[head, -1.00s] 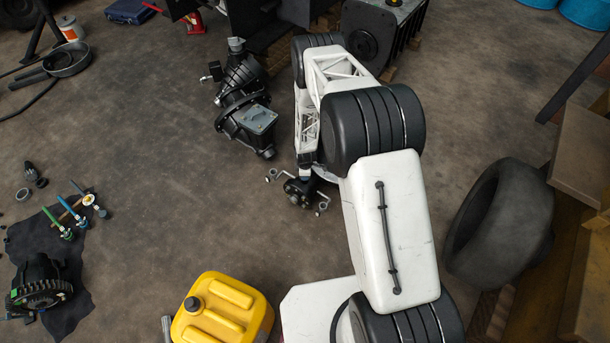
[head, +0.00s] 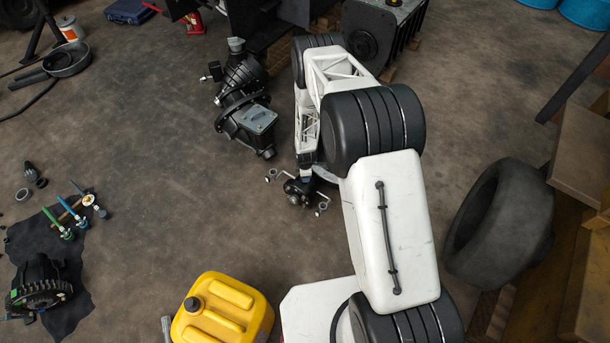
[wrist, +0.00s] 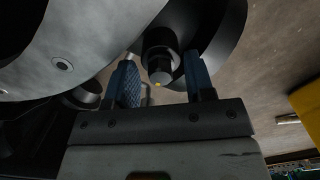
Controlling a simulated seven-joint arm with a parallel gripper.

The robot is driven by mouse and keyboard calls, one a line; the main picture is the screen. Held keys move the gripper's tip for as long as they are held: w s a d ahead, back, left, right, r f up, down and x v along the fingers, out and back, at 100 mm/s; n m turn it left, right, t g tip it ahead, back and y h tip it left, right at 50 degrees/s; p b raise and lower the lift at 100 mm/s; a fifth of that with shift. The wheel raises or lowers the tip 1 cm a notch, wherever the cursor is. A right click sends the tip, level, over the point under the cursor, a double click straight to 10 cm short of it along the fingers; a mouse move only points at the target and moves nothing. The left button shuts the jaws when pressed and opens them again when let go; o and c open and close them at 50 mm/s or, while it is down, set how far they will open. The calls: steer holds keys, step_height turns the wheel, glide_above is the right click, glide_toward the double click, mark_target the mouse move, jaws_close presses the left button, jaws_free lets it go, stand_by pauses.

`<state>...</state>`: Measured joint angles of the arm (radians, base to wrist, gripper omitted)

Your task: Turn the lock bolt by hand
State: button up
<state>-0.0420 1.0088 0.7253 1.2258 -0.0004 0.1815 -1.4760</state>
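My gripper (wrist: 164,80) is open, with one blue finger on each side of the bolt. Gaps show between the fingers and the bolt, so it is not gripped. In the head view, my gripper (head: 305,174) is small and partly hidden by my arm, just above a small black part (head: 298,190) on the floor. The bolt cannot be made out there.
A dark gearbox-like unit (head: 245,110) lies left of my arm. A yellow canister (head: 222,312) stands at the front and a large tyre (head: 500,222) at the right. Small loose pieces lie around the black part. The floor between the gearbox and the canister is clear.

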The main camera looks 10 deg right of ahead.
steer(key=shift+r, duration=0.15)
steer(key=shift+r, duration=3.8)
